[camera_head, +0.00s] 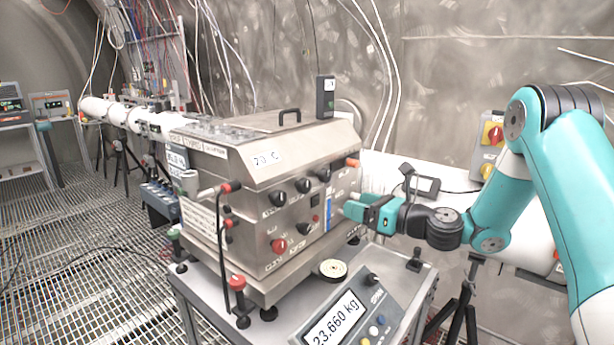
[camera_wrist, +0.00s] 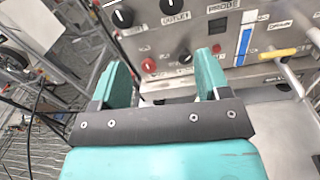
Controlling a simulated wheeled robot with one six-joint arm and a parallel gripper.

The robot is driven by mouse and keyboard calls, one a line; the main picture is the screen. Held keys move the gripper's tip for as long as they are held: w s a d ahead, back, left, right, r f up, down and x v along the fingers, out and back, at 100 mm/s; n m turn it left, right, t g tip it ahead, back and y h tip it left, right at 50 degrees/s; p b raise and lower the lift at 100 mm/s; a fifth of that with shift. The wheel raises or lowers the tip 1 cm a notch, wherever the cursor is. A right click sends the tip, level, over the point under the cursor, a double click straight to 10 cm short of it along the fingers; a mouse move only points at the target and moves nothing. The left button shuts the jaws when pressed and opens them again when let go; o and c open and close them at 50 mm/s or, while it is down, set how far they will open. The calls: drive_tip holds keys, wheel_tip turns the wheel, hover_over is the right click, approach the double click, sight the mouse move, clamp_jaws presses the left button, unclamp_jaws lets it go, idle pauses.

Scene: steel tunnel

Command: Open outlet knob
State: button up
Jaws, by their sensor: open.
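The steel machine (camera_head: 250,240) has several black knobs and a red knob on its front panel. The outlet knob (camera_head: 303,185) looks like the middle one of the upper row of black knobs. In the wrist view it is a black knob (camera_wrist: 172,6) at the top edge, partly cut off, above a label reading "OUTLET". My gripper (camera_head: 352,206) is open and empty, to the right of and lower than this knob, near the panel's right part. In the wrist view my gripper (camera_wrist: 163,62) has its fingers apart, with a lower black knob (camera_wrist: 184,57) visible between them.
A red knob (camera_head: 279,245) and a blue strip (camera_head: 328,214) are on the same panel. An orange-tipped handle (camera_head: 352,162) sticks out at the right. A scale display (camera_head: 338,318) and a round tape-like item (camera_head: 333,268) are in front. Open space lies before the panel.

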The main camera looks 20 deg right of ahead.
drive_tip(key=d+m, duration=0.1)
drive_tip(key=p, duration=0.8)
approach(307, 186)
drive_tip(key=shift+t, duration=0.3)
drive_tip(key=x, duration=1)
drive_tip(key=shift+w+a+f, duration=0.1)
drive_tip(key=shift+a+f, duration=0.05)
drive_tip(key=shift+f, duration=0.05)
drive_tip(key=c, duration=0.9)
